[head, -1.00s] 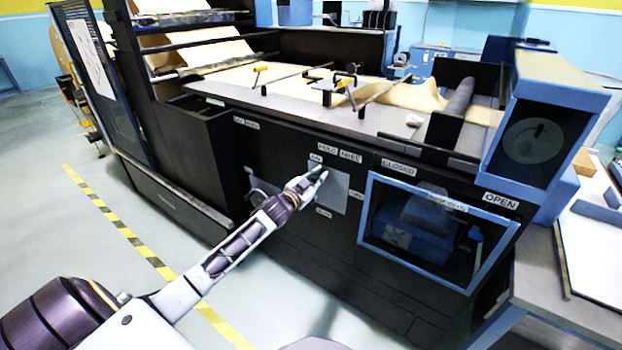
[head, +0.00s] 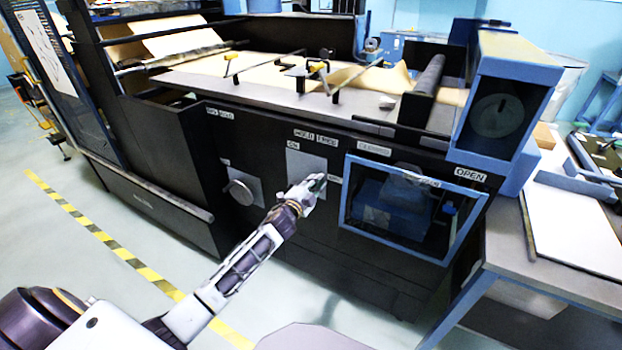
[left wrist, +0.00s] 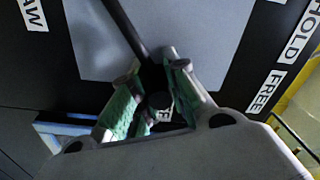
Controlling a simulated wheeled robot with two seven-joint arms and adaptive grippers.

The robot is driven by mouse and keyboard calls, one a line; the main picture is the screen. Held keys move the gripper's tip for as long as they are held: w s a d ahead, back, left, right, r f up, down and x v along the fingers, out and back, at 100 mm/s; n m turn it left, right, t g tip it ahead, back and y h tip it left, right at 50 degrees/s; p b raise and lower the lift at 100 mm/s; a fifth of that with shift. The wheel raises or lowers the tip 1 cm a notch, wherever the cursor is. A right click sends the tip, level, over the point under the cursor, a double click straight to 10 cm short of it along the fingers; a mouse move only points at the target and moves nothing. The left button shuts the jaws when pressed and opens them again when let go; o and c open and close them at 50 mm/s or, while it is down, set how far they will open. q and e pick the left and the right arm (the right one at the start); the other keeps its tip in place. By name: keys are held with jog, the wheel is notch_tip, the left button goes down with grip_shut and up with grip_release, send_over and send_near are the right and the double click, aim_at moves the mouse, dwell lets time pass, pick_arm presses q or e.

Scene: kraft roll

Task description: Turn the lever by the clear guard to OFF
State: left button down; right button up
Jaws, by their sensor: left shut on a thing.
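A pale square plate (head: 304,164) with small labels is on the dark machine front, left of the blue-framed clear guard (head: 400,207). The label at its top left seems to read ON; the one at its right is too small to read. My left gripper (head: 318,183) is at the plate's right side. In the left wrist view a dark lever shaft (left wrist: 122,22) crosses the plate to a dark knob (left wrist: 158,100). The green-padded fingers of my left gripper (left wrist: 155,105) are shut around the knob. A label behind it is mostly hidden. My right gripper is out of view.
HOLD (head: 303,133) and FREE (head: 326,138) labels sit above the plate. A round grey knob (head: 241,191) is on another plate to the left. The guard's frame is close on the right. The floor (head: 110,215) in front is open.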

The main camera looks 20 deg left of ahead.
pick_arm(q)
jog(key=shift+d+f+m, duration=0.1)
jog(key=shift+f+m, duration=0.3)
jog(key=shift+f, duration=0.05)
jog(key=shift+d+f+m+b, duration=0.2)
jog(key=shift+f+m+b, duration=0.15)
jog(key=shift+f+m, duration=0.2)
jog(key=shift+d+f+m+b, duration=0.2)
jog(key=shift+f+m+b, duration=0.2)
jog(key=shift+m, duration=0.15)
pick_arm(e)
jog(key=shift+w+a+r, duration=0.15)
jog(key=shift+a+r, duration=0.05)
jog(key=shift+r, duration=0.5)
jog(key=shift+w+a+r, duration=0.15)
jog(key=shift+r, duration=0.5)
pick_arm(q)
jog(key=shift+f, duration=0.1)
jog(key=c, duration=1.4)
grip_release()
jog(key=shift+o, duration=0.2)
jog(key=shift+s+d, duration=0.1)
jog(key=shift+s, duration=0.15)
jog(key=s+a, duration=0.1)
jog(key=s, duration=1)
jog(key=shift+s, duration=0.3)
